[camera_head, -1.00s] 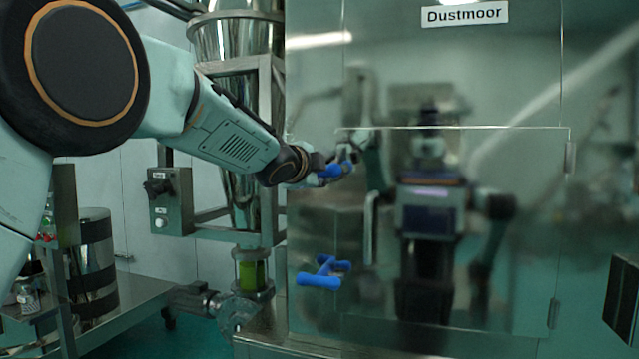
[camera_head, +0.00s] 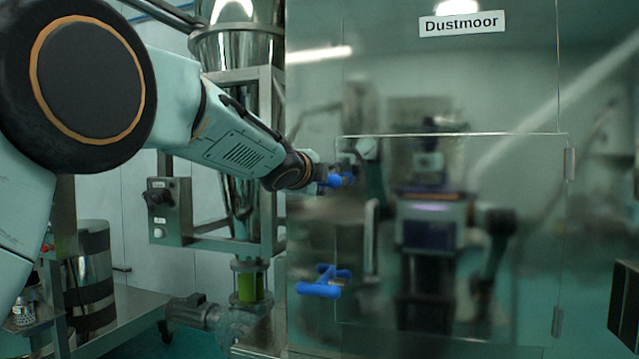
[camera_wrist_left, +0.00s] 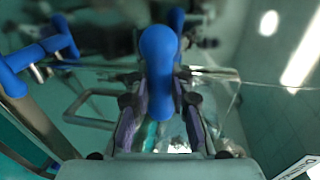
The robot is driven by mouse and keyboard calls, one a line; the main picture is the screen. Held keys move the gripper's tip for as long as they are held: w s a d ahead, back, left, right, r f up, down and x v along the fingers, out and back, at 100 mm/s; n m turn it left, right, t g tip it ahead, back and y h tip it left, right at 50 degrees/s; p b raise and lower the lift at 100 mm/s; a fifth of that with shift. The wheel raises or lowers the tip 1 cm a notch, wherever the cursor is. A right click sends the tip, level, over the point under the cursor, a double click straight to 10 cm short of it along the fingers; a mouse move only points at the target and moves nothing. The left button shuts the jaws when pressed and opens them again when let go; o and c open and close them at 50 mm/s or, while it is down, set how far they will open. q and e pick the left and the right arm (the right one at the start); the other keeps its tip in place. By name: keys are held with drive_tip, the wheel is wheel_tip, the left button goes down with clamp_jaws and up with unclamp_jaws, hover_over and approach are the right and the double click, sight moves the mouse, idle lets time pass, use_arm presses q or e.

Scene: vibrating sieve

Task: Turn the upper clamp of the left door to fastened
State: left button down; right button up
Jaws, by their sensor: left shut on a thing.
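The upper clamp's blue handle (camera_head: 338,181) is at the left edge of the shiny, see-through door (camera_head: 450,280). My left gripper (camera_head: 322,179) is at this handle, and its fingers hide part of it. In the left wrist view the blue handle (camera_wrist_left: 158,60) stands between the two fingers of my left gripper (camera_wrist_left: 160,112), which is shut on it. The lower clamp (camera_head: 320,288), also blue, sits below on the same edge with its bar roughly level; it also shows in the left wrist view (camera_wrist_left: 38,60).
A "Dustmoor" label (camera_head: 463,22) is on the panel above the door. A hinge (camera_head: 569,163) is at the door's right edge. A steel frame with a control box (camera_head: 170,211) stands left of the panel, under my left arm. The panel mirrors my body.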

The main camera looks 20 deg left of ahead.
use_arm(q)
drive_tip(key=c, duration=1.2)
unclamp_jaws()
drive_tip(key=shift+a, duration=0.1)
drive_tip(key=shift+s, duration=0.1)
drive_tip(key=s+r, duration=0.1)
drive_tip(key=s, duration=0.6)
drive_tip(key=shift+s+r, duration=0.2)
drive_tip(key=shift+r, duration=0.05)
drive_tip(key=shift+w+f, duration=0.1)
drive_tip(key=shift+w, duration=0.1)
drive_tip(key=shift+s, duration=0.1)
